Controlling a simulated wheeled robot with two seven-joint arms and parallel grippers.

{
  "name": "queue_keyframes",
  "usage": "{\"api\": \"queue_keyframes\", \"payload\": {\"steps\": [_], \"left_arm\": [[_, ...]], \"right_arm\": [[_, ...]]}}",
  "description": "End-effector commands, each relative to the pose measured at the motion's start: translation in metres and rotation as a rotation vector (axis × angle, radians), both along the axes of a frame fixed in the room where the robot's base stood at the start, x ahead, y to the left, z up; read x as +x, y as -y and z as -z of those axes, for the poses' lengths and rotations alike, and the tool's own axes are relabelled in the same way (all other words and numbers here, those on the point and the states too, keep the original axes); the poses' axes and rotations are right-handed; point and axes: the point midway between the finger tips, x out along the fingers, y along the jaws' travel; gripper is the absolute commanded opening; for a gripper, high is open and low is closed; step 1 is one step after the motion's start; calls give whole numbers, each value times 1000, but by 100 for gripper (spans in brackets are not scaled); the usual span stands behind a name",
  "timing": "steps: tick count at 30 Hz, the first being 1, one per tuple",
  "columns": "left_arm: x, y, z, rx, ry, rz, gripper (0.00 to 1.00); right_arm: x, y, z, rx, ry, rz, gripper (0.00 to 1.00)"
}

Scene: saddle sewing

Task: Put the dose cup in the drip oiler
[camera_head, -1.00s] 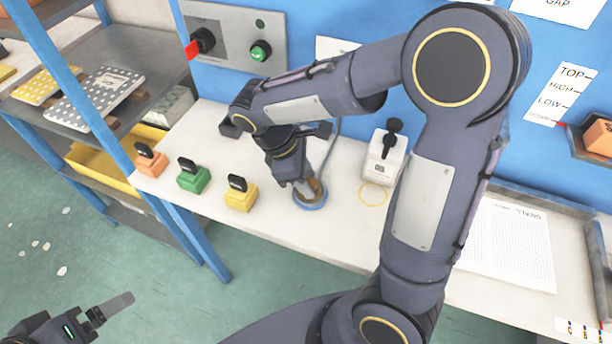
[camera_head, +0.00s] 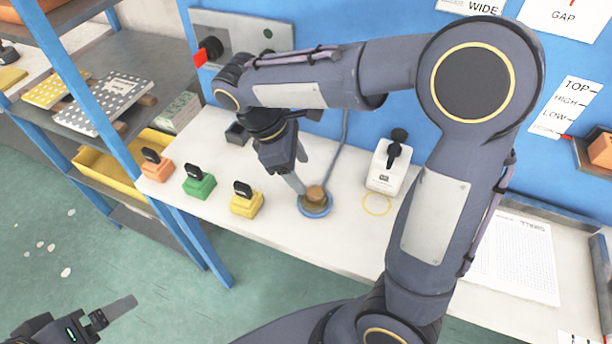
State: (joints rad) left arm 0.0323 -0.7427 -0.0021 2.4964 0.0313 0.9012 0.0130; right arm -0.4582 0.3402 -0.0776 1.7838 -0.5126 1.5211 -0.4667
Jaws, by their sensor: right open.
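A small brown cup-like piece (camera_head: 315,196), which may be the dose cup, sits upright on a round blue base (camera_head: 316,210) on the table. A white box with a black lever and a small label (camera_head: 385,172), apparently the drip oiler, stands to its right. A thin yellow ring (camera_head: 377,204) lies on the table in front of that box. My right gripper (camera_head: 297,181) is open and empty, its fingers pointing down just left of the brown piece; whether they touch it is unclear. My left gripper (camera_head: 112,312) is at the lower left, away from the table; its jaw gap is unclear.
Orange (camera_head: 155,168), green (camera_head: 199,185) and yellow (camera_head: 246,203) black-handled blocks stand along the table's left front. A dark box (camera_head: 237,134) is behind them. A printed sheet (camera_head: 515,256) lies at right. A blue-posted shelf (camera_head: 95,100) stands left.

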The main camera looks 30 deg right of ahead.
Motion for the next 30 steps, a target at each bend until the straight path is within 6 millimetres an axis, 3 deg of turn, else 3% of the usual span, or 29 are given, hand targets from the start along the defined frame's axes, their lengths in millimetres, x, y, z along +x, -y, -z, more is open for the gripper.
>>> {"api": "queue_keyframes", "payload": {"steps": [4,7,12,21,30], "left_arm": [[0,0,-1,0,0,0,94],[0,0,-1,0,0,0,94],[0,0,-1,0,0,0,94],[0,0,-1,0,0,0,94],[0,0,-1,0,0,0,94]], "right_arm": [[-3,1,-10,25,15,28,60],[-16,10,-12,92,57,110,60],[-55,27,-15,282,186,363,60],[-115,28,-11,597,446,871,60],[-135,21,-5,760,604,1162,60]]}}
